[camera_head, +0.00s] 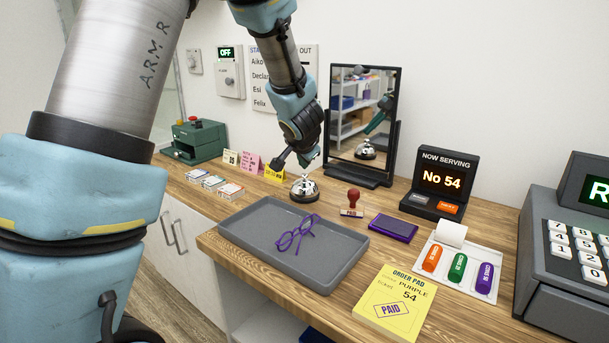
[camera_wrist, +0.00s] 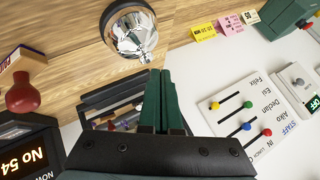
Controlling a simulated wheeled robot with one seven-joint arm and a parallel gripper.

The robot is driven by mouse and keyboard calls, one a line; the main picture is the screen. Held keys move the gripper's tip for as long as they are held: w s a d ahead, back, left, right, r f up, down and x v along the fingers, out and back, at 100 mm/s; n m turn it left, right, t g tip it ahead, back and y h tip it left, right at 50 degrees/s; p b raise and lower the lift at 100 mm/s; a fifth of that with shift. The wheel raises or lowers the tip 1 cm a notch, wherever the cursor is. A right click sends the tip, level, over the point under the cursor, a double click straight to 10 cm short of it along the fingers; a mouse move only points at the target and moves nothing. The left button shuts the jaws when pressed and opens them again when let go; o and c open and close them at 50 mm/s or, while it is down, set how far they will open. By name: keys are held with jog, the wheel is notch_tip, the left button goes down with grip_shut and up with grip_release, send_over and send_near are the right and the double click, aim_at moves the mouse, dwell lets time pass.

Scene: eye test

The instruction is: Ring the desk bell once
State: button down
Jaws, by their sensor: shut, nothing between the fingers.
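The desk bell (camera_head: 304,189) is a shiny silver dome on a dark base, standing upright on the wooden counter in front of the mirror. It also shows at the top of the wrist view (camera_wrist: 133,34), slightly left of the fingertips. My gripper (camera_head: 306,162) is shut and empty, pointing down just above the bell in the head view. Its dark green fingers (camera_wrist: 160,72) lie side by side in the wrist view, with the tips close to the dome. I cannot tell whether they touch it.
A standing mirror (camera_head: 363,120) is close behind the bell and reflects it. A red-handled stamp (camera_head: 353,202) and a purple ink pad (camera_head: 393,228) are right. Small coloured cards (camera_head: 251,163) stand left.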

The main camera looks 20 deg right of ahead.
jog(key=shift+f, duration=0.1)
dwell(0.4)
jog(key=shift+f, duration=0.3)
jog(key=shift+f+b, duration=0.4)
jog(key=shift+f, duration=0.1)
dwell(0.6)
jog(key=shift+r, duration=0.1)
jog(key=shift+r+p, duration=0.85)
jog(key=shift+p, duration=0.35)
jog(key=shift+r, duration=0.1)
notch_tip(320, 180, up, 5)
jog(key=p, duration=0.5)
jog(key=shift+p, duration=0.35)
